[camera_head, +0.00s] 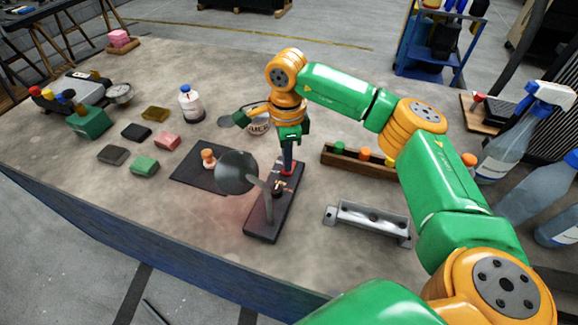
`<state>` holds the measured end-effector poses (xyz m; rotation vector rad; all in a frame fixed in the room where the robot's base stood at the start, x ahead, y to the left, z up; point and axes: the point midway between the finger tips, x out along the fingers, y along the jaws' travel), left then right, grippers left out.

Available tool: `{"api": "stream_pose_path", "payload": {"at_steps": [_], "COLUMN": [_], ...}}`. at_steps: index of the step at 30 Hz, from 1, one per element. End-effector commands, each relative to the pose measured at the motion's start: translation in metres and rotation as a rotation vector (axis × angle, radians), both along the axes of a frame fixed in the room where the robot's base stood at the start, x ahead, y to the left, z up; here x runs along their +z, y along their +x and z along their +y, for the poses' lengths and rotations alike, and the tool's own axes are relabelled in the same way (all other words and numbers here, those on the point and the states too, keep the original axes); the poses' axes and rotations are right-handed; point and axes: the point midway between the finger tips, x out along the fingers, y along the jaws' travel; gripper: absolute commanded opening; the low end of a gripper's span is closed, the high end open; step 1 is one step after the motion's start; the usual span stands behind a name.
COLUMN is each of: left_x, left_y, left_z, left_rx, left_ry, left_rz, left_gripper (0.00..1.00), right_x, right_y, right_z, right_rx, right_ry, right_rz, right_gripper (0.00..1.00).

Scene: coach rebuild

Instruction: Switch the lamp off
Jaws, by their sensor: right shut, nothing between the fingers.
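The lamp has a grey round shade (236,172) on a bent stem and a long dark base (265,222) on the workbench. A red switch (288,169) shows at the far end of the base. My right gripper (287,163) is shut and empty, pointing down right above the red switch; I cannot tell whether it touches it. The gripper partly hides the switch. A faint reddish tint lies on the bench by the shade; whether the lamp is lit is unclear. My left gripper is not in view.
A dark mat (190,176) with a small orange-topped item lies left of the lamp. A wooden tray (340,158) and a metal bracket (368,222) are on the right. Several coloured blocks and a white bottle (190,106) stand left. Spray bottles (512,135) are far right.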

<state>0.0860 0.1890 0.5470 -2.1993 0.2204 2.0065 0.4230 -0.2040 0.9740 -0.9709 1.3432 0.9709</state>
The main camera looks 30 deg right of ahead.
Motion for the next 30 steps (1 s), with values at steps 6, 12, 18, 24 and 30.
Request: {"api": "stream_pose_path", "payload": {"at_steps": [6, 12, 18, 24, 30], "left_x": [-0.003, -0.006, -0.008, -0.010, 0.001], "left_y": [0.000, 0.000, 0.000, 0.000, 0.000], "left_z": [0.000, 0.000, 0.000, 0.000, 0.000], "left_rx": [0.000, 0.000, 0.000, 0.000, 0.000], "left_ry": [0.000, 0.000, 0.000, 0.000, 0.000], "left_rz": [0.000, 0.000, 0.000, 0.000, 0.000], "left_gripper": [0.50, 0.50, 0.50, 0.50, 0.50], "right_x": [-0.004, -0.007, -0.010, -0.013, -0.001], "right_y": [0.000, 0.000, 0.000, 0.000, 0.000], "right_z": [0.000, 0.000, 0.000, 0.000, 0.000], "right_rx": [0.000, 0.000, 0.000, 0.000, 0.000], "right_ry": [0.000, 0.000, 0.000, -0.001, -0.001], "right_rz": [0.000, 0.000, 0.000, 0.001, 0.001], "right_gripper": [0.00, 0.00, 0.00, 0.00, 0.00]}}
